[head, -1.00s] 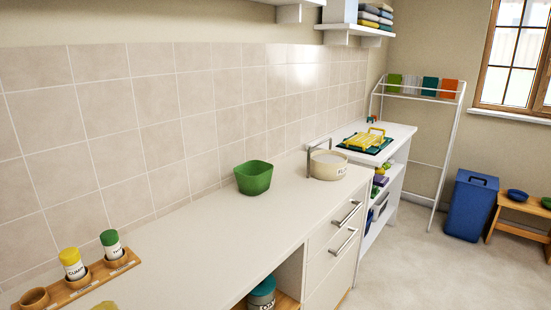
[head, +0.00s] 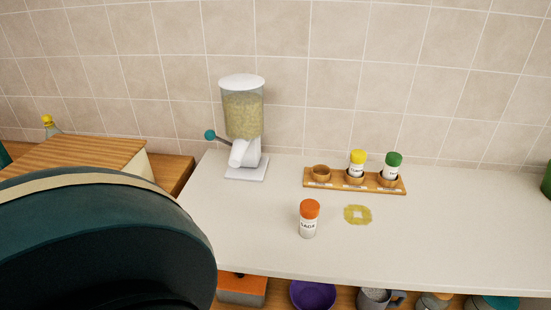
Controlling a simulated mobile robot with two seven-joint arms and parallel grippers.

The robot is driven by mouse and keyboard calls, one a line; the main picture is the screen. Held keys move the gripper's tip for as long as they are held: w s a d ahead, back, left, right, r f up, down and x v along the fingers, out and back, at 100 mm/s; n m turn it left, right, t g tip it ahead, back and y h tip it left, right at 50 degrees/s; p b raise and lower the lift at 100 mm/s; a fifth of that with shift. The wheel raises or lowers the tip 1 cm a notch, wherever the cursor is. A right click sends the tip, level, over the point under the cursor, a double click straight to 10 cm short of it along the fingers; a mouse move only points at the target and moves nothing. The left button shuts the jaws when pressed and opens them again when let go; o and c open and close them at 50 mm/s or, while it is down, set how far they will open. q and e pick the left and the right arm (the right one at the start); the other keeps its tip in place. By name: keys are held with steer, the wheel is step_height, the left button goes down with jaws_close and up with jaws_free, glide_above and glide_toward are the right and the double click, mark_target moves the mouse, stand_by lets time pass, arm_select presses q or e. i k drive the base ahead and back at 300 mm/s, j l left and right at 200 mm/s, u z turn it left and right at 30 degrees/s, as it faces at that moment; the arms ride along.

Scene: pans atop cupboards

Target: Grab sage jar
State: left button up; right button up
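The sage jar (head: 308,219) stands upright on the white counter, left of the middle of its clear front part. It has an orange lid and a pale label with dark letters. None of my grippers shows in the head view. A large dark teal rounded shape with a cream band fills the lower left and hides part of the counter there; I cannot tell what it is.
Behind the jar a wooden rack (head: 398,187) holds a yellow-lidded jar (head: 357,164) and a green-lidded jar (head: 391,166); its left hole is empty. A yellow patch (head: 358,215) lies right of the jar. A grain dispenser (head: 243,115) stands back left. Shelf items sit below the counter.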

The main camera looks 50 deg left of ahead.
mark_target(309, 208)
steer(key=l+u, duration=0.1)
steer(key=u, duration=0.35)
steer(key=k+l+u, duration=0.1)
steer(key=u, duration=0.3)
steer(key=k+u, duration=0.1)
steer(key=u, duration=0.35)
